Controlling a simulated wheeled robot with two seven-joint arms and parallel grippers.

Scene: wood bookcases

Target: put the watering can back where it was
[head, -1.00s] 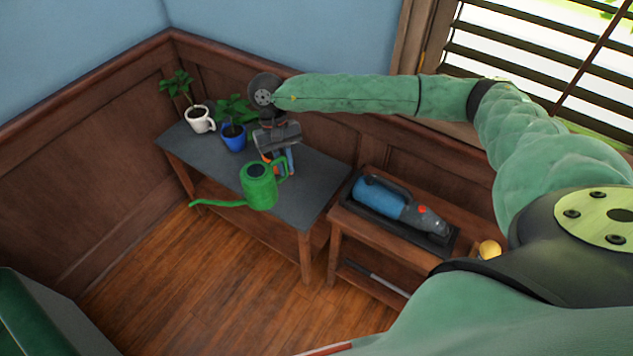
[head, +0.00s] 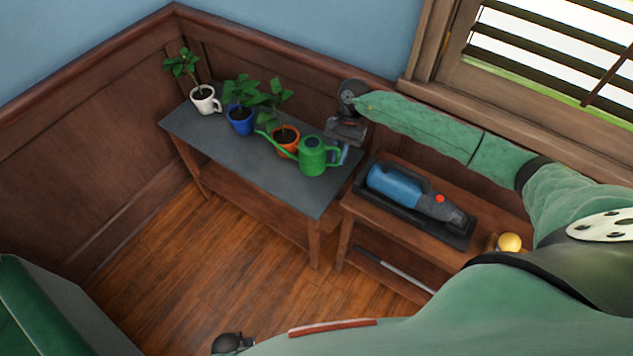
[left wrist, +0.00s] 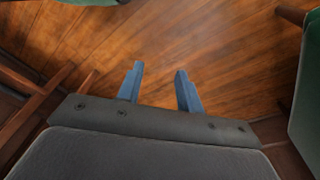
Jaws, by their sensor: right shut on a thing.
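The green watering can (head: 313,157) is upright over the right end of the grey-topped table (head: 285,190), its long spout pointing left past the orange pot. I cannot tell whether its base touches the tabletop. My right gripper (head: 343,155) is shut on the can's handle, at the can's right side; the fingers are partly hidden behind the handle. In the left wrist view my left gripper (left wrist: 160,70) is open and empty, with bare wooden floor beyond its fingers.
Plants in a white mug (head: 205,103), a blue pot (head: 241,122) and an orange pot (head: 287,138) line the table's back. The table's front strip is clear.

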